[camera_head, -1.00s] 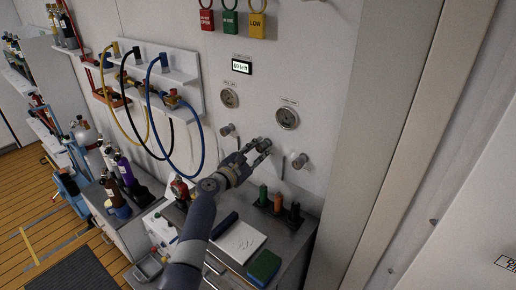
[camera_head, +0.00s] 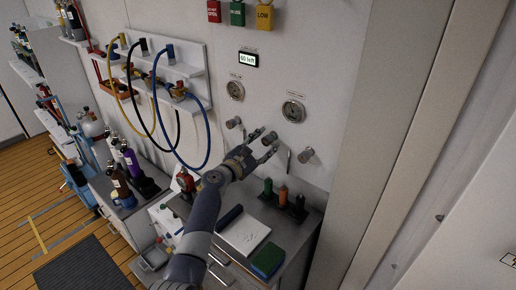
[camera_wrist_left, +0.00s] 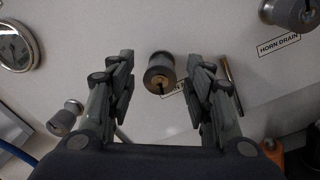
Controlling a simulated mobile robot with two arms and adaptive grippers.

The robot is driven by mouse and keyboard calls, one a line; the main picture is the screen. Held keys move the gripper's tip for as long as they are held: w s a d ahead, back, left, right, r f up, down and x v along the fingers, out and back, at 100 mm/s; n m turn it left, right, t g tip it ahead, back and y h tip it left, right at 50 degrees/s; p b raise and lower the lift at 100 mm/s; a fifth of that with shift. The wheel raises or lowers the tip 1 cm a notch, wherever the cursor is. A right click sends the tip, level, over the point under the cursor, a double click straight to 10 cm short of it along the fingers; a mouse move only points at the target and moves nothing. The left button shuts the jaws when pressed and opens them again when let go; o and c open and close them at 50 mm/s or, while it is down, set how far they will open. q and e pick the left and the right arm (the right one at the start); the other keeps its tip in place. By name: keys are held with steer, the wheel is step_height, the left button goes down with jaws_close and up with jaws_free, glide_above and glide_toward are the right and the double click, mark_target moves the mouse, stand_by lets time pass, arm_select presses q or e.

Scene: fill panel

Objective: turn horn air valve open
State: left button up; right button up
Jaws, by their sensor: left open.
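Three grey round valve knobs stick out of the white wall panel. The middle knob (camera_head: 270,137) is in front of my left gripper (camera_head: 267,143). In the left wrist view this knob (camera_wrist_left: 158,75) shows between the two spread fingers of the open left gripper (camera_wrist_left: 162,85), with no visible contact. Its label is partly hidden by a finger and cannot be read fully. The right knob (camera_head: 308,156) has a "HORN DRAIN" label (camera_wrist_left: 278,45) in the wrist view. The left knob (camera_head: 233,122) also shows in the wrist view (camera_wrist_left: 65,118). My right gripper is not in view.
Two gauges (camera_head: 293,110) and a small display (camera_head: 248,59) sit above the knobs. A thin rod (camera_head: 287,160) stands by the right knob. Below is a counter with a notepad (camera_head: 243,232), green block (camera_head: 268,260) and coloured-handled items (camera_head: 282,195). Hoses (camera_head: 208,135) hang left.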

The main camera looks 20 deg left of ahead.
arm_select(q)
steer(key=v, duration=1.1)
steer(key=shift+s, duration=0.4)
